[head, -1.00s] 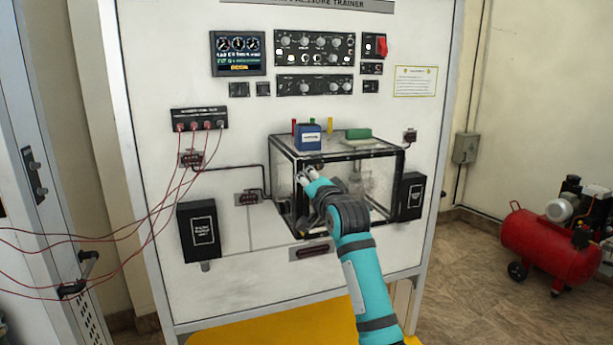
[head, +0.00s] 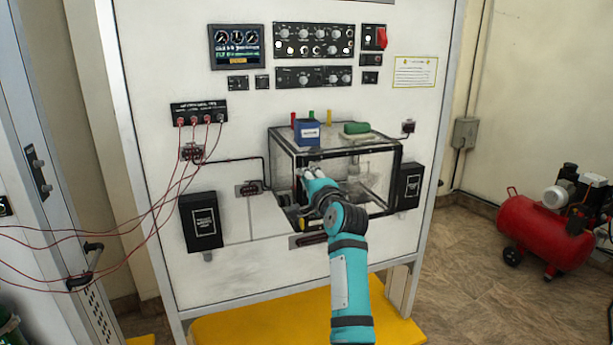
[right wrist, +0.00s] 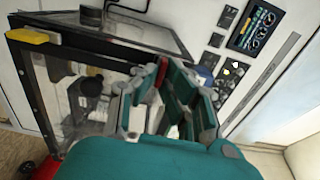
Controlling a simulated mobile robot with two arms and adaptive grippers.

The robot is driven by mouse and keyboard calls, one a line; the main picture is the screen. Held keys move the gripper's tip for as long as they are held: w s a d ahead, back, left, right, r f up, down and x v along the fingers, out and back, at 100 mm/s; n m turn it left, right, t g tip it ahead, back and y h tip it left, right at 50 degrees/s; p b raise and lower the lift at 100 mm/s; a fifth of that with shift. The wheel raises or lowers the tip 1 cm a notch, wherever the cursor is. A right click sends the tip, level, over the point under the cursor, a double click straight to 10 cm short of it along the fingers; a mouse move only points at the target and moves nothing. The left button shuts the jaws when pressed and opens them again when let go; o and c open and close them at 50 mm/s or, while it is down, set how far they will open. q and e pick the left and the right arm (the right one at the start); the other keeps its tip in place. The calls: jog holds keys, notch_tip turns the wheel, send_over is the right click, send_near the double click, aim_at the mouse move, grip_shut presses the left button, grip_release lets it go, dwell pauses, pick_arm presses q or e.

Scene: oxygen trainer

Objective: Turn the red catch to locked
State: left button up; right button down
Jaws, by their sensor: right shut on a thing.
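The clear box (head: 375,148) with black edges sits on the front of the white trainer panel. My right gripper (head: 307,174) is at the left part of the box's front. In the right wrist view its teal and grey fingers (right wrist: 165,98) are close around a small red piece, the red catch (right wrist: 162,74), of which only a sliver shows. The gripper is shut on it. In the head view the catch is hidden by my fingers, and I cannot tell its turn position. My left gripper is not in view.
A blue block (head: 306,132) and a green piece (head: 357,128) rest on the box. Black boxes flank it (head: 201,221) (head: 409,186). Red leads (head: 165,205) hang at the left. A red compressor (head: 540,235) stands on the right floor.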

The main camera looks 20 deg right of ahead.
jog(key=shift+f, duration=0.1)
jog(key=c, duration=1.5)
grip_release()
jog(key=shift+d, duration=0.1)
jog(key=shift+o, duration=0.2)
jog(key=shift+s, duration=0.1)
jog(key=s, duration=0.7)
jog(key=shift+s, duration=0.15)
jog(key=shift+d, duration=0.1)
